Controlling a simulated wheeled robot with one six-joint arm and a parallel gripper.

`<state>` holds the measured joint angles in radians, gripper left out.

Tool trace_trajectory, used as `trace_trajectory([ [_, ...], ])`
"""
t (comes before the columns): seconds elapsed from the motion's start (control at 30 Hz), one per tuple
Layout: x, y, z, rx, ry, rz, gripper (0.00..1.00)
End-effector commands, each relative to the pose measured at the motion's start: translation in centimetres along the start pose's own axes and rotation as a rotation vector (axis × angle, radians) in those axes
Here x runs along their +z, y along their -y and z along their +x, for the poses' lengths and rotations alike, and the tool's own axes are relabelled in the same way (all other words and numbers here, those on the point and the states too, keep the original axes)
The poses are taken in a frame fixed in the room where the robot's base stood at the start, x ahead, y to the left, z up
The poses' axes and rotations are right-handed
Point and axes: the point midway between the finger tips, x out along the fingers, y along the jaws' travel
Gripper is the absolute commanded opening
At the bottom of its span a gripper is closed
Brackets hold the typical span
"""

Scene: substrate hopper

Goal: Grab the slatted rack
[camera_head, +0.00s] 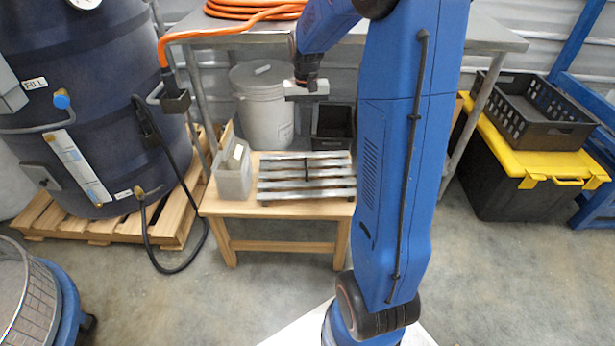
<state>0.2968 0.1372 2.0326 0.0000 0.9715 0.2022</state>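The slatted rack (285,187) lies flat on a low wooden bench (240,207). It has several pale grey slats with dark gaps and a small dark upright piece near its middle. My blue arm passes in front of the bench's right side and may cover the rack's right edge. My gripper (306,90) is behind and above the rack in the picture, apart from it. It shows as a small pale block below the dark wrist. Its fingers are too small to make out, and I see nothing held in it.
A grey open bin (233,180) stands on the bench just left of the rack. A metal table (490,35) overhangs the back. A dark tank (85,110) stands left. Floor in front is clear.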

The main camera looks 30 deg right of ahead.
Motion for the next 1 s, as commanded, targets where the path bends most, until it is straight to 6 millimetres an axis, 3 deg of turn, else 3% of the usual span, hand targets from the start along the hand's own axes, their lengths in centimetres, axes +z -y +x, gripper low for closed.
trace_trajectory([
  [0.6, 0.1, 0.0, 10.0, 0.001, 0.003, 0.0, 0.31],
  [1.0, 0.2, 0.0, 13.2, 0.001, 0.004, 0.0, 0.31],
])
